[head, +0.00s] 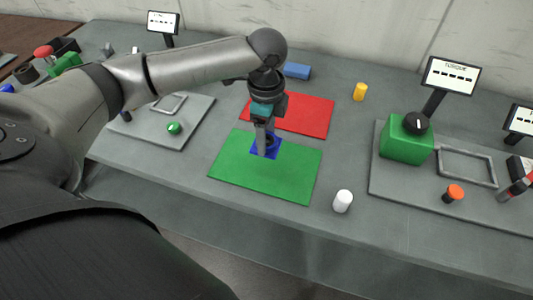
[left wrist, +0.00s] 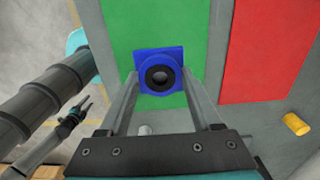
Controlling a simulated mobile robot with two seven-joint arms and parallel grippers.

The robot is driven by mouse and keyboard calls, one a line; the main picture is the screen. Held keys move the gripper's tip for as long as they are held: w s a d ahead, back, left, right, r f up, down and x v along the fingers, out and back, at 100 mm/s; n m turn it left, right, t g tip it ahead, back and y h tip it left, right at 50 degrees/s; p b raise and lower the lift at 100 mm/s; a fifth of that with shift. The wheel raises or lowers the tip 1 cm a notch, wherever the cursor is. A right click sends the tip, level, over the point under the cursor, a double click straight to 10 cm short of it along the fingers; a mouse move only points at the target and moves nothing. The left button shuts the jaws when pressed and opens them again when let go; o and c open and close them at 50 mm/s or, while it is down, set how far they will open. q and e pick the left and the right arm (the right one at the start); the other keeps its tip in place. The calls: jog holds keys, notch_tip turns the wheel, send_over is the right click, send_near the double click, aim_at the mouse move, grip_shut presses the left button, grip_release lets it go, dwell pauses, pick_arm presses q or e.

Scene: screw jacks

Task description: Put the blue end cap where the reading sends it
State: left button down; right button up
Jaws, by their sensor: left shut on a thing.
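The blue end cap (head: 257,154), a square plate with a black ring, is in my left gripper (head: 265,146), over the green mat (head: 235,170). In the left wrist view the cap (left wrist: 145,58) sits between the two fingers, which are shut on it. I cannot tell whether it touches the mat. A red mat (head: 310,118) lies behind the green one. The screen marked TORQUE (head: 450,76) shows only dashes. My right gripper (left wrist: 78,112) seems to show small at lower left in the left wrist view; its opening is unclear.
A white cylinder (head: 342,201), a yellow cylinder (head: 360,91) and a blue block (head: 297,71) stand around the mats. At right, a grey board (head: 390,185) bears a green box (head: 405,148) with a black knob and an orange-topped button (head: 453,194). Another station stands at left.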

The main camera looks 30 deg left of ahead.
pick_arm(q)
jog(key=shift+f+b, duration=0.6)
jog(key=shift+f, duration=2.55)
jog(key=shift+c, duration=0.4)
grip_release()
jog(key=shift+f, duration=0.15)
notch_tip(320, 180, up, 12)
jog(key=shift+r+p, duration=0.2)
jog(key=shift+p, duration=1)
